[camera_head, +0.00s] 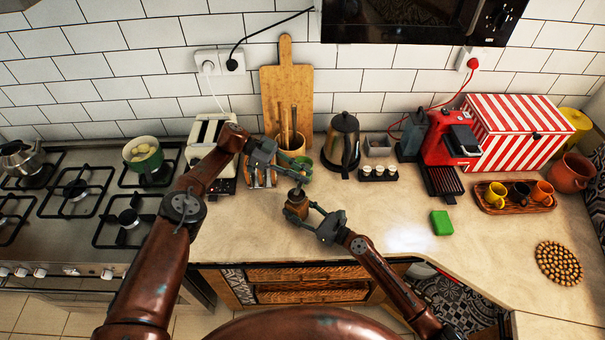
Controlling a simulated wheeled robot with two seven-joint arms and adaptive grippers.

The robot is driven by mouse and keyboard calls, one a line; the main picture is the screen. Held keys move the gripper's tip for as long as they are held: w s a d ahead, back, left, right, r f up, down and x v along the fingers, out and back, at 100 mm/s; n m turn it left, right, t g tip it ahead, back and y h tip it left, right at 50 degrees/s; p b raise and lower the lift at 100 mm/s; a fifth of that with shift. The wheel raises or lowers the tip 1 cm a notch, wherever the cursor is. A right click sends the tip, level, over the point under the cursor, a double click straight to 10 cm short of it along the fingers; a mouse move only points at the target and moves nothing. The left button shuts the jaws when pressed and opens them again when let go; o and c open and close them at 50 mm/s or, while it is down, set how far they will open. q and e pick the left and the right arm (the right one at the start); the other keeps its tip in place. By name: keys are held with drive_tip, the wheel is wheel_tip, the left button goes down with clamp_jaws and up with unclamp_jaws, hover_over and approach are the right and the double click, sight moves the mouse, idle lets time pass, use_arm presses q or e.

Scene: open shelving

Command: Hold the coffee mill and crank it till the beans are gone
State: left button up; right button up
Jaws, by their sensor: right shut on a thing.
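The coffee mill (297,206) is a small brown wooden body with a dark top, near the front edge of the counter. My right gripper (300,212) comes from the lower right and is shut on the mill's body. My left gripper (303,172) comes from the upper left, with its fingertips just above the mill's top, by the crank. The crank is small and partly hidden by the fingers. I cannot tell whether the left fingers touch or grip it. The beans inside the mill cannot be seen.
Behind the grippers stand a utensil holder (293,150), a dark kettle (342,147) and a toaster (208,135). A green sponge (441,223) lies to the right. A red coffee machine (447,140) and a cup tray (513,203) are farther right. The counter between mill and sponge is clear.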

sight(302, 173)
use_arm(q)
drive_tip(key=o, duration=0.5)
drive_tip(key=shift+c, duration=0.2)
wheel_tip(302, 173, up, 10)
idle(0.4)
